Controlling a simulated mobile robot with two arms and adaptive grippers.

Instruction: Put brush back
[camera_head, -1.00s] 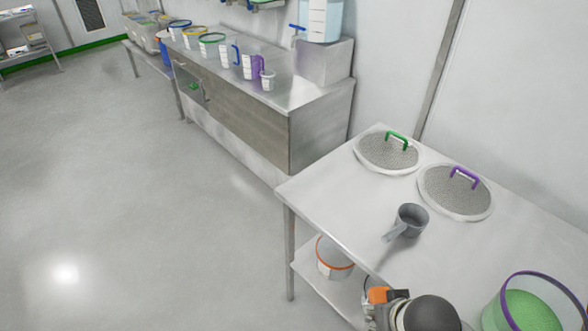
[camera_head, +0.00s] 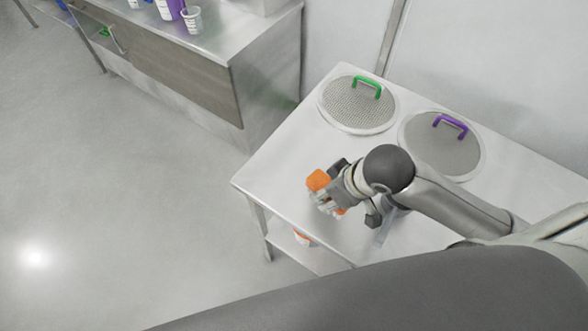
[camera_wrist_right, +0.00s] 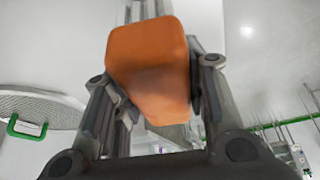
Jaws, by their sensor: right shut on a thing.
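My right gripper (camera_head: 328,192) is shut on an orange block-shaped thing (camera_head: 318,180), which I take to be the brush. It is held over the front part of the steel table (camera_head: 285,150). In the right wrist view the orange block (camera_wrist_right: 150,60) sits between both fingers of the right gripper (camera_wrist_right: 152,85). No bristles can be made out. My left gripper is not in view.
Two round mesh sieves, one with a green handle (camera_head: 366,84) and one with a purple handle (camera_head: 450,124), lie at the table's back. A grey scoop's handle (camera_head: 385,230) shows below my arm. A steel cabinet (camera_head: 185,72) stands at upper left.

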